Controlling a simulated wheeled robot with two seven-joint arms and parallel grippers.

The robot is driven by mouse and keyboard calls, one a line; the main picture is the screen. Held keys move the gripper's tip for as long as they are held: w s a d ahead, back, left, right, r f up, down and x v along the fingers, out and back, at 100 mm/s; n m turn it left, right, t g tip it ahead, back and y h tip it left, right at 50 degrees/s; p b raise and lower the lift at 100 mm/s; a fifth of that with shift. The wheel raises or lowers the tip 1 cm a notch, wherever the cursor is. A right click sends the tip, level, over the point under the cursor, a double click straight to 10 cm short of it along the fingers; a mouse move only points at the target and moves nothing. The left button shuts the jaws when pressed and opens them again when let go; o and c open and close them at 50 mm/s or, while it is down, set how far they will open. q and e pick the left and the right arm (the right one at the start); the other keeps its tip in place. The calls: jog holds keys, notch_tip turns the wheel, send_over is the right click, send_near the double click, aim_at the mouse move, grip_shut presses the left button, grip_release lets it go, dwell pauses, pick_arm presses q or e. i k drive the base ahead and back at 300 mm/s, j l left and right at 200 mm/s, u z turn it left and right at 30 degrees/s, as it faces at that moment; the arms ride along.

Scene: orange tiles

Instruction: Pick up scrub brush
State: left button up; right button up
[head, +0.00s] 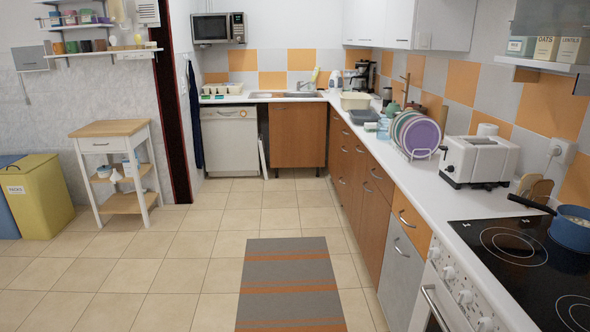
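I cannot clearly make out a scrub brush in the head view. Small items with green parts (212,96) lie at the counter's front edge, left of the sink (286,95). They are too small to identify. A pale upright item (315,75) stands behind the sink by the tap, also too small to name. Neither of my grippers is in view.
A striped rug (291,285) lies on open tiled floor. A counter (375,150) with a plate rack, toaster (478,160) and stove (520,255) runs along the right. A wooden-topped cart (110,128) and yellow bin (38,195) stand left.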

aim_at(368, 127)
jog(key=i, duration=2.8)
jog(key=i+z, duration=0.15)
jog(key=i, duration=0.55)
jog(key=i+j+z, duration=0.15)
jog(key=i, duration=0.5)
jog(key=i+j+z, duration=0.65)
jog(key=i, duration=0.25)
